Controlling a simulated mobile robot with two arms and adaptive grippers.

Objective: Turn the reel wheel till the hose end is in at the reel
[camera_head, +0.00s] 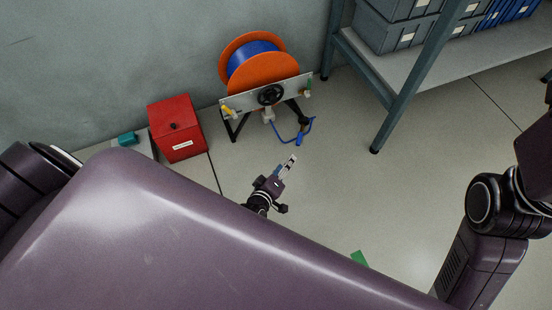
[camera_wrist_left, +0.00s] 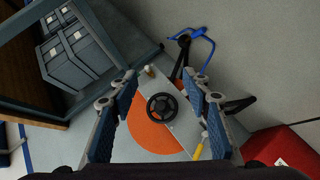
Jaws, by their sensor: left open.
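The orange reel (camera_head: 275,75) with blue hose (camera_head: 252,52) wound on it stands on a black-legged frame by the wall. Its black reel wheel (camera_head: 271,95) sits on the front plate (camera_head: 240,101). The blue hose end (camera_head: 300,138) hangs in a loop below the plate, close to the floor. My left gripper (camera_head: 289,165) is in front of the reel, apart from it, and empty. In the left wrist view the wheel (camera_wrist_left: 162,107) shows between the open blue-padded fingers (camera_wrist_left: 160,115), some way beyond them. My right gripper is not in view.
A red box (camera_head: 176,128) stands left of the reel. A teal item (camera_head: 126,139) lies farther left. A shelf rack (camera_head: 400,100) with grey bins (camera_head: 390,30) stands at the right. A green piece (camera_head: 359,258) lies on the floor, which is mostly clear between.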

